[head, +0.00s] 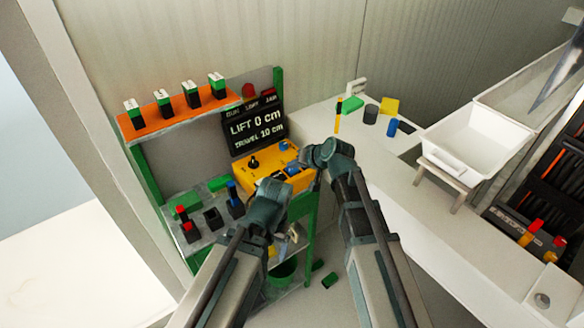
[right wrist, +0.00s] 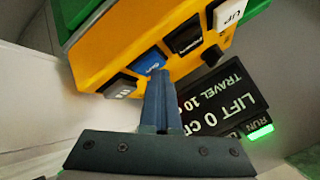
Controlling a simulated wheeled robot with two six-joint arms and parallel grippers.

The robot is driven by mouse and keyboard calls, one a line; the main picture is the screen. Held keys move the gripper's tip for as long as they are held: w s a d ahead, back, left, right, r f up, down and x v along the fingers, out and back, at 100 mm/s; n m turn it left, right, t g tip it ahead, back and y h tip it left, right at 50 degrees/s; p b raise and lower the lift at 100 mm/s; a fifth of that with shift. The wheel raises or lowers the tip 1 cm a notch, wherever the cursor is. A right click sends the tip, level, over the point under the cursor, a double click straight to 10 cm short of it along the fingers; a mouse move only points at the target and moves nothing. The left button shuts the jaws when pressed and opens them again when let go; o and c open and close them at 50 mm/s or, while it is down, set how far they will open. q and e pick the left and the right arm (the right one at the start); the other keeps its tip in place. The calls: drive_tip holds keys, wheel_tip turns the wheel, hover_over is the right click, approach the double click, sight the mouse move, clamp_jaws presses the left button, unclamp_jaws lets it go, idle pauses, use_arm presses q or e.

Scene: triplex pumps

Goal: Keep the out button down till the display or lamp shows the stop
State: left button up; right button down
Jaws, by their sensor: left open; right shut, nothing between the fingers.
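The yellow control box (head: 252,174) sits on the green-framed stand. In the right wrist view its face (right wrist: 120,45) carries a blue button (right wrist: 150,60), a black button (right wrist: 186,36) and a white UP label (right wrist: 229,14). The button lettering is too blurred to read surely. My right gripper (right wrist: 158,76) is shut and empty, its tips at the blue button; whether it is pressed in I cannot tell. The display (head: 256,126) reads LIFT 0 cm and TRAVEL 10 cm. The green RUN lamp (right wrist: 261,132) is lit. My left gripper (head: 284,186) is open and empty, close in front of the box.
An orange shelf (head: 180,112) with several green-topped black blocks stands left. A lower shelf (head: 192,233) holds red, green and blue pieces. Right are a white counter (head: 318,120) with small items and a white bin (head: 470,140). Green pieces (head: 330,281) lie on the floor.

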sight(294, 171)
drive_tip(key=shift+r, duration=0.1)
idle(0.7)
drive_tip(key=shift+r+p, duration=0.85)
drive_tip(key=shift+p, duration=0.1)
wheel_tip(294, 171, up, 5)
drive_tip(key=p, duration=0.5)
drive_tip(key=shift+r, duration=0.1)
